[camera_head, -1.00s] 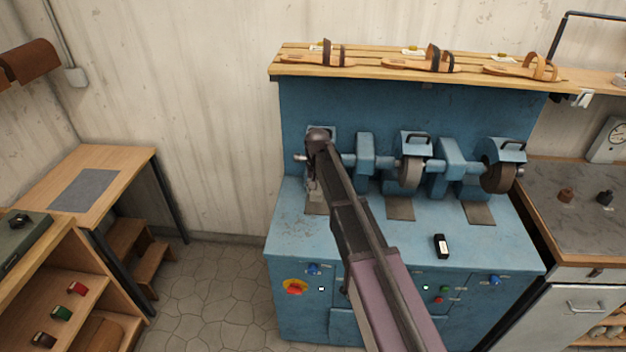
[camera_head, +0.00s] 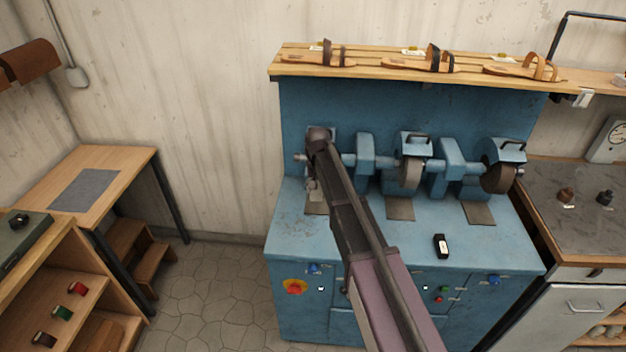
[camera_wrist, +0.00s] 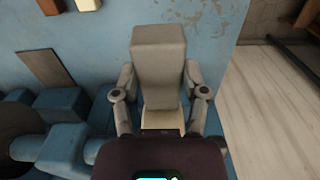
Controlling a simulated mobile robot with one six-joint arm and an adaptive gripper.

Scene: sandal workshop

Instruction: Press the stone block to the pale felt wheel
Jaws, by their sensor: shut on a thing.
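In the wrist view my gripper (camera_wrist: 159,78) is shut on a grey stone block (camera_wrist: 158,48), with a finger on each of its sides. A pale cream surface (camera_wrist: 160,122) shows between the fingers, close to the block's near end. It may be the felt wheel, and I cannot tell whether the block touches it. In the head view my gripper (camera_head: 314,188) is at the left end of the blue machine's shaft, low over the bench. My arm and gripper hide most of the wheel area there, and the block is hard to make out.
Two dark grinding wheels (camera_head: 411,175) (camera_head: 497,178) with blue guards stand to the right. A shelf (camera_head: 380,72) with sandals runs above. In the wrist view a brown block (camera_wrist: 50,6) and a cream block (camera_wrist: 88,4) lie at the top.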

